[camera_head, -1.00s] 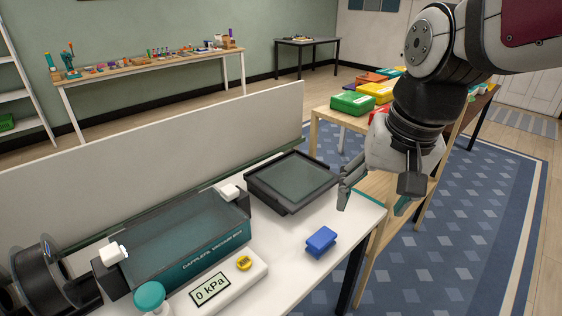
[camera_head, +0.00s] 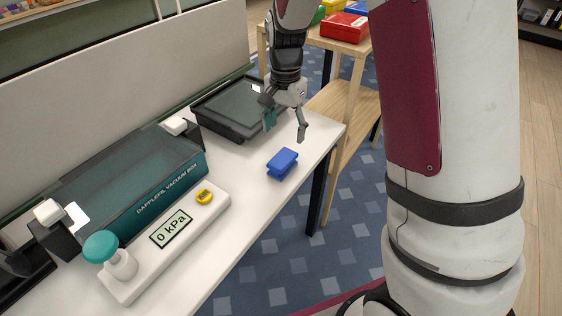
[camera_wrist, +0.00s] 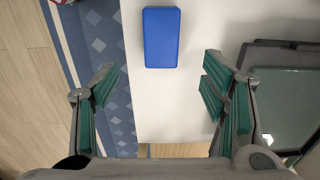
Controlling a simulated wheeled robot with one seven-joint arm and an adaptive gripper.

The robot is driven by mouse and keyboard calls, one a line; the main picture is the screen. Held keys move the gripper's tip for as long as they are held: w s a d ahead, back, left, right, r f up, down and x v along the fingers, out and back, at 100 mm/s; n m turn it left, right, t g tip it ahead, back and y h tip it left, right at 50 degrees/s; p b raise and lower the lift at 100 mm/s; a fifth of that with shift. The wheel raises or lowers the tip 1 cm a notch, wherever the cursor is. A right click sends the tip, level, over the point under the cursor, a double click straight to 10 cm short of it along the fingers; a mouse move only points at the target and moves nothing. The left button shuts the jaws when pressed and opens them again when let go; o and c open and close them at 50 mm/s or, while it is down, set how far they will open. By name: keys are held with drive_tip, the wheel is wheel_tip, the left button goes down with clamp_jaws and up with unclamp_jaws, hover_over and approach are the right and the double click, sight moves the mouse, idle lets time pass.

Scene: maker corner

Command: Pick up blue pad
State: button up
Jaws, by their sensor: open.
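The blue pad (camera_head: 282,163) lies on the white table (camera_head: 236,232) near its right edge. In the wrist view the blue pad (camera_wrist: 161,37) is at the top centre, upright in the picture, beyond the fingertips and between their lines. My gripper (camera_head: 285,131) is open and empty, above the table and just behind the pad in the head view. In the wrist view my gripper (camera_wrist: 158,80) shows its two green-lined fingers spread wide apart. Nothing hides the pad.
A dark tray-like box (camera_head: 205,99) stands behind, close to my gripper. The teal vacuum box (camera_head: 150,178) and a white gauge unit (camera_head: 150,254) reading 0 kPa are to the left. A wooden shelf table (camera_head: 350,104) with red and other cases stands beyond the table's right end.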

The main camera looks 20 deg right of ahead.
sight(283, 158)
wheel_tip(283, 158, down, 6)
drive_tip(key=shift+f+b, duration=0.25)
drive_tip(key=shift+b, duration=0.1)
drive_tip(key=shift+s+a+f+b, duration=0.1)
drive_tip(key=shift+a+f+b, duration=0.1)
drive_tip(key=shift+f, duration=1.15)
drive_tip(key=shift+a+f+b, duration=0.1)
drive_tip(key=shift+f+b, duration=0.05)
drive_tip(key=shift+f, duration=1.2)
drive_tip(key=c, duration=1.3)
drive_tip(key=shift+r, duration=0.1)
drive_tip(key=shift+c, duration=0.2)
drive_tip(key=shift+r, duration=0.5)
drive_tip(key=r, duration=0.2)
drive_tip(key=shift+s+r+p, duration=0.3)
drive_tip(key=shift+r+p, duration=0.05)
drive_tip(key=s+r+p, duration=0.1)
drive_tip(key=s, duration=1.4)
drive_tip(key=shift+s, duration=0.2)
